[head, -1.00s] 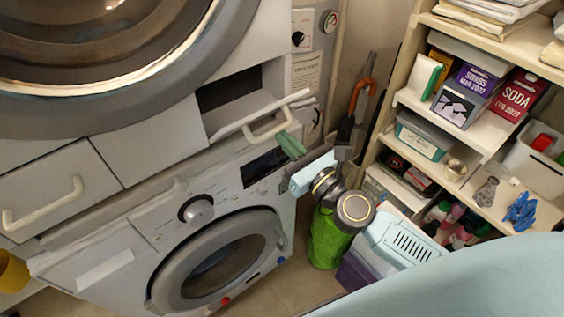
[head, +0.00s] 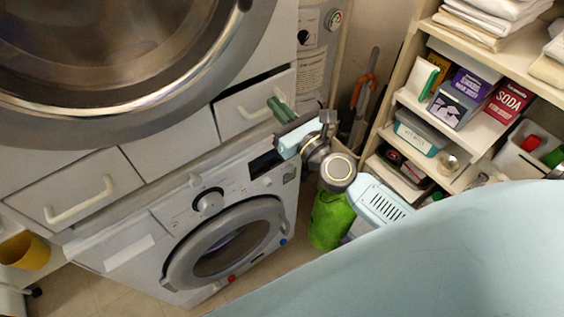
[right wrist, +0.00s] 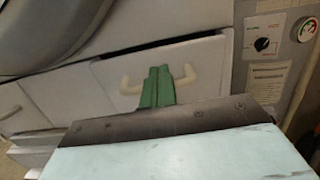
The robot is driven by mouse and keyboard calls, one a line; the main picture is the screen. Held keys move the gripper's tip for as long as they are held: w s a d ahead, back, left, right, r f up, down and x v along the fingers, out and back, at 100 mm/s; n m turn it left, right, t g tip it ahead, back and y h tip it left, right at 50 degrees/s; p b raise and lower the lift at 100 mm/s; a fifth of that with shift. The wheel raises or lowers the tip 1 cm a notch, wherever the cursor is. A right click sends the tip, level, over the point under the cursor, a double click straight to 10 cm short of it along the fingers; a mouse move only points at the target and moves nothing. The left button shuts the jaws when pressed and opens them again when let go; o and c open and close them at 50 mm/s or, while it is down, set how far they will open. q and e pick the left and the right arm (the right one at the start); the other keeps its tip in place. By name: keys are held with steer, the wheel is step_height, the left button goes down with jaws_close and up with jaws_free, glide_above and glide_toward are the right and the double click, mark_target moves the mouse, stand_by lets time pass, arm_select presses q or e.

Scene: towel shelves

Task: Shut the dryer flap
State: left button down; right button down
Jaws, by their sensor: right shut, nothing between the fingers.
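The dryer flap (head: 240,110) is a white panel with a pale bar handle (head: 259,114), low on the right of the dryer's front. It stands almost upright, with a narrow dark gap along its top edge. The flap (right wrist: 205,65) and its handle (right wrist: 131,87) also show in the right wrist view. My right gripper (head: 279,108) has green fingers, shut and empty, at the flap's handle. In the right wrist view the fingers (right wrist: 157,86) cover the handle's middle; whether they touch the flap I cannot tell. My left gripper is out of view.
A second white drawer (head: 80,190) is closed at the left. The washer (head: 130,255) stands below, its round door (head: 180,265) shut. A shelf unit (head: 385,150) with boxes and towels is at the right. A green bottle-like object (head: 328,222) stands on the floor beside the washer.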

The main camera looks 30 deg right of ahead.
steer(key=shift+w+r, duration=0.25)
steer(key=shift+w, duration=0.05)
stand_by(0.5)
